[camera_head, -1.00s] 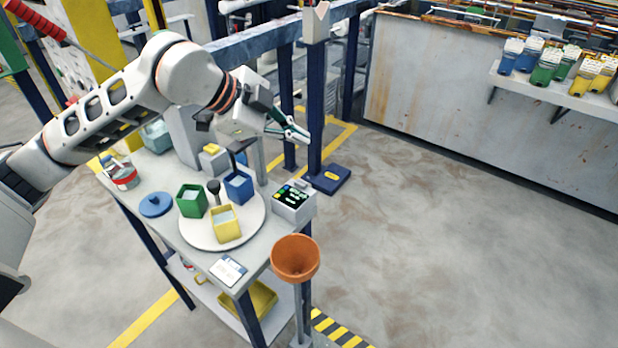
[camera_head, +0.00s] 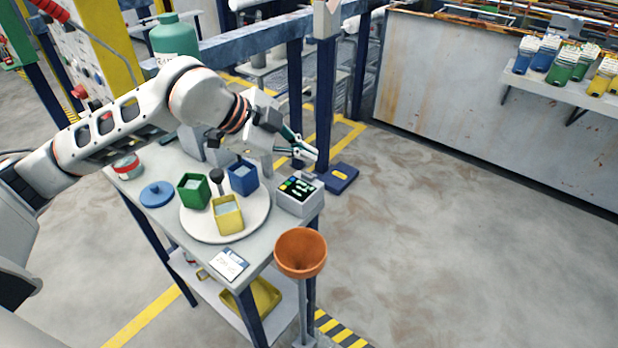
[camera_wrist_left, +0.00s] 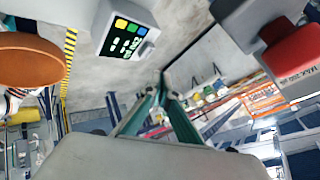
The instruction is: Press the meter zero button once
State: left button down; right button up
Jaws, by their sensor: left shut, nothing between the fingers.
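The meter (camera_head: 298,197) is a pale box with a black panel on the right corner of the small table. Its panel has coloured buttons and light markings. It also shows in the left wrist view (camera_wrist_left: 128,36), at the upper left, with yellow, green and blue buttons in a row. I cannot read which button is zero. My left gripper (camera_head: 314,154) is shut and empty, above and behind the meter, apart from it. In the left wrist view its fingertips (camera_wrist_left: 163,82) meet, to the right of and below the meter. My right gripper is out of view.
A white round plate (camera_head: 192,229) holds green (camera_head: 193,194), blue (camera_head: 243,182) and yellow (camera_head: 228,218) open containers. An orange funnel (camera_head: 300,258) stands in front of the meter. A blue lid (camera_head: 157,194) lies left. In the left wrist view a red block (camera_wrist_left: 292,58) hangs at right.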

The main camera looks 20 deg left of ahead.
aim_at(308, 176)
pick_arm(q)
jog(key=shift+f, duration=0.75)
jog(key=shift+f+b, duration=0.25)
jog(key=shift+b, duration=0.1)
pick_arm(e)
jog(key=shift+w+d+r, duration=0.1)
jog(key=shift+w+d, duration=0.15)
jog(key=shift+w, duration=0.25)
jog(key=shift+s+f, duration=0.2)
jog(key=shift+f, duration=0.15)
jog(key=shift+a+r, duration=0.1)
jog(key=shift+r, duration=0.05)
pick_arm(q)
jog(key=shift+f, duration=0.1)
jog(key=shift+f, duration=0.35)
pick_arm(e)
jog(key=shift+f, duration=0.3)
